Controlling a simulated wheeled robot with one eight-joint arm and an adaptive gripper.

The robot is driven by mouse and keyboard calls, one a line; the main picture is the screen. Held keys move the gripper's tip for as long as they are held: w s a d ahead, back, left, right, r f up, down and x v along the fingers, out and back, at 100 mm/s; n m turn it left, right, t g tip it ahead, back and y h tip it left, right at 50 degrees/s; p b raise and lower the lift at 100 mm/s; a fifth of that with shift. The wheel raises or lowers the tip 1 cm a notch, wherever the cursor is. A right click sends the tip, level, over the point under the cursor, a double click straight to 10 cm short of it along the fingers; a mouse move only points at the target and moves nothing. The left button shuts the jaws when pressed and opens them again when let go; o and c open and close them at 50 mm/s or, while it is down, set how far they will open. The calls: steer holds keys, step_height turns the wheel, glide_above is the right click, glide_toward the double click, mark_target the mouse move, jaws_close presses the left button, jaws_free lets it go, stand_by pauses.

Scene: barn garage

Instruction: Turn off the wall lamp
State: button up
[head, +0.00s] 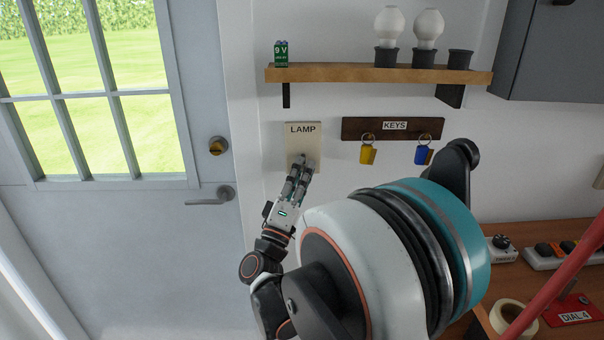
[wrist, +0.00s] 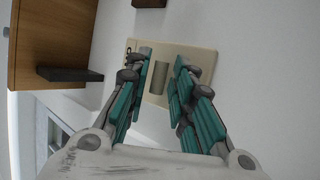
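A cream switch plate (head: 299,140) labelled LAMP is on the white wall between the door and the key rack. Its grey rocker (wrist: 158,77) shows in the wrist view between my fingers; the rocker's on or off position cannot be told. My gripper (head: 301,163) is in front of the plate's lower part, its fingertips hiding the rocker in the head view. In the wrist view my gripper (wrist: 163,58) has its teal-padded fingers parted, with nothing held between them. Whether a fingertip touches the plate cannot be told.
A key rack (head: 360,129) hangs right of the plate. The door handle (head: 212,196) is at left. A workbench (head: 540,234) is at right.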

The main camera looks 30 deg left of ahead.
stand_by(0.3)
steer(key=v, duration=1.2)
steer(key=shift+d, duration=0.1)
